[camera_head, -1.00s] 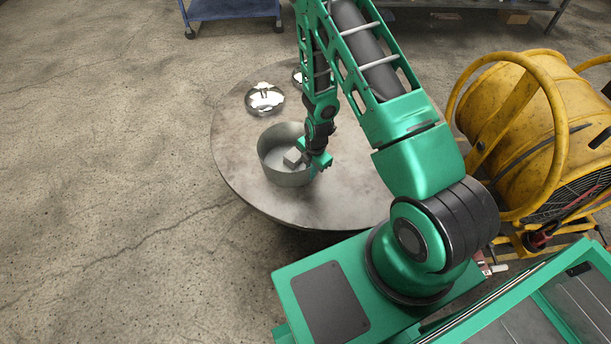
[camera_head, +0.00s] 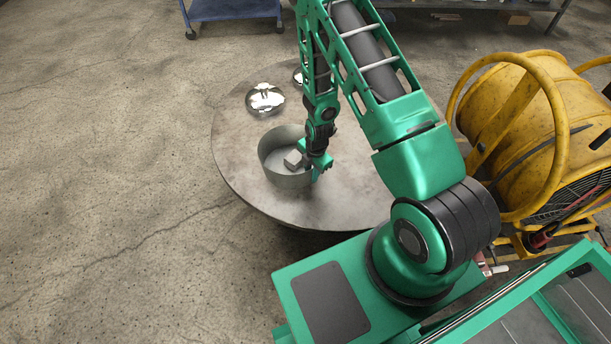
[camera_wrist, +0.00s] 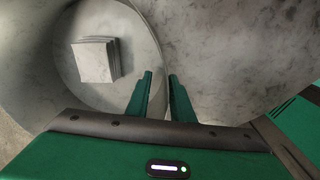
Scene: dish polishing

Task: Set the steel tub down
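The steel tub (camera_head: 288,179) is a wide round grey pan. It stands upright on the round table, left of my arm in the head view. In the wrist view its inside (camera_wrist: 75,30) fills the upper left. A small grey block (camera_head: 293,159) lies on its floor; it shows as a square stack in the wrist view (camera_wrist: 93,61). My gripper (camera_wrist: 160,74) points down at the tub's right wall, one finger on the inner side and one on the outer side. A gap shows between the fingertips. Contact with the wall is not clear.
The round grey table (camera_head: 236,165) has bare room in front of and left of the tub. A shiny bowl (camera_head: 264,99) sits behind the tub, with another shiny piece (camera_head: 297,76) partly hidden by my arm. A yellow drum fan (camera_head: 540,130) stands at the right.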

